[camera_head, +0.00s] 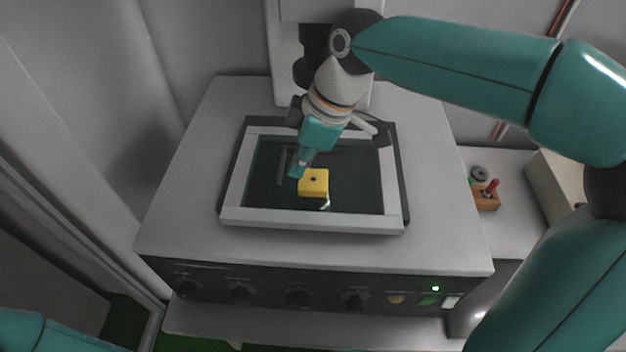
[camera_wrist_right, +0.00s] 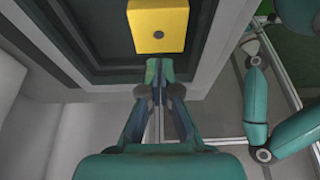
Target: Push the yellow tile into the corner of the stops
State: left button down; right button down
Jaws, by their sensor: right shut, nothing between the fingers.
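The yellow tile (camera_head: 313,186) is a square block with a small dark hole in its top. My right gripper (camera_head: 296,172) is shut and empty, pointing down at the tile's left side. In the right wrist view, the tile (camera_wrist_right: 172,22) sits just beyond the shut fingertips (camera_wrist_right: 158,68); I cannot tell whether they touch. Faint dark bars, perhaps the stops (camera_head: 283,163), show on the bed behind the tile, partly hidden by the gripper. My left gripper is out of view.
The tray's pale rim (camera_head: 310,220) surrounds the bed on top of a grey machine (camera_head: 190,190). A column (camera_head: 285,60) rises behind it. A small wooden block with coloured pegs (camera_head: 486,197) stands on a side surface at right. The bed's right part is clear.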

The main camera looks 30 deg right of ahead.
aim_at(340, 187)
dwell(0.5)
jog(key=s+d, duration=0.1)
jog(key=d, duration=0.1)
jog(key=s+d+b, duration=0.1)
jog(key=s+d, duration=0.1)
jog(key=d, duration=0.1)
jog(key=shift+s+d+b, duration=0.2)
jog(key=shift+d+b, duration=0.1)
jog(key=shift+d, duration=0.05)
jog(key=shift+s+d, duration=0.4)
jog(key=shift+d, duration=0.2)
jog(key=shift+f+b, duration=0.25)
jog(key=shift+b, duration=0.1)
jog(key=shift+f+b, duration=1)
jog(key=shift+f, duration=0.15)
jog(key=shift+r, duration=0.2)
jog(key=shift+w+a, duration=0.1)
jog(key=shift+a, duration=0.05)
